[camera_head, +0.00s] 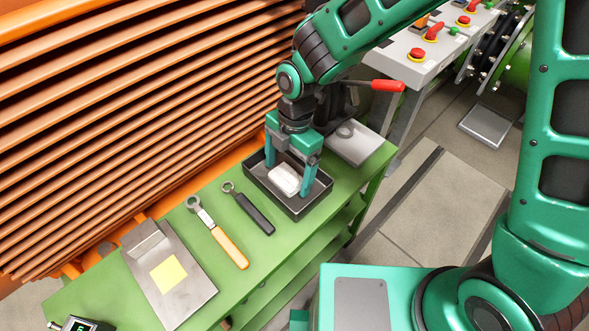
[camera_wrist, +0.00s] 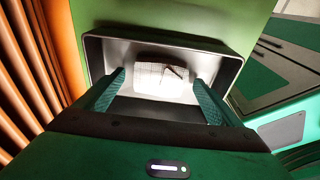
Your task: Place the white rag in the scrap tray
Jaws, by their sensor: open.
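The white rag (camera_head: 285,180) is a folded white bundle lying inside the dark scrap tray (camera_head: 306,211) on the green bench. In the wrist view the rag (camera_wrist: 160,80) lies on the floor of the tray (camera_wrist: 239,62), towards its far wall. My gripper (camera_head: 291,181) is over the tray, with its teal fingers reaching down inside the walls. In the wrist view my gripper (camera_wrist: 160,90) is open, with one finger on each side of the rag and gaps between them. The rag's underside is hidden.
On the green bench (camera_head: 205,270) lie an orange-handled tool (camera_head: 229,246), a black-handled tool (camera_head: 254,213) and a metal plate (camera_head: 192,290) with a yellow note. A grey plate (camera_head: 354,150) with a ring is behind the tray. Orange slats (camera_head: 130,120) rise along the left side.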

